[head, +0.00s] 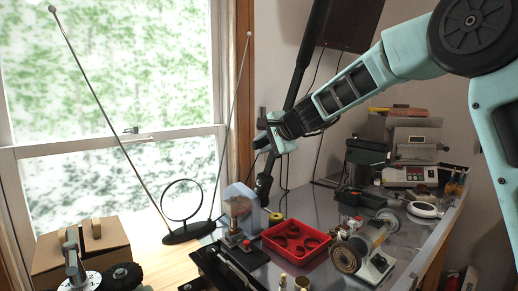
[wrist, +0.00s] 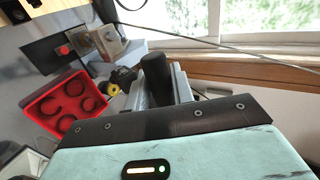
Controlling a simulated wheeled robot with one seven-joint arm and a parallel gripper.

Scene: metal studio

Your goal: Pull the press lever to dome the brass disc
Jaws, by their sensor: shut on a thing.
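How the lever joins the press cannot be made out. The press also shows in the wrist view (wrist: 106,42), at upper left. The brass disc cannot be made out in either view.
A red tray (head: 296,254) with dark rings sits right of the press. A grinder-like machine (head: 365,243) stands right of the tray. A ring stand with long rods (head: 187,236) stands left of the press. A black pole (head: 307,45) rises behind my gripper.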

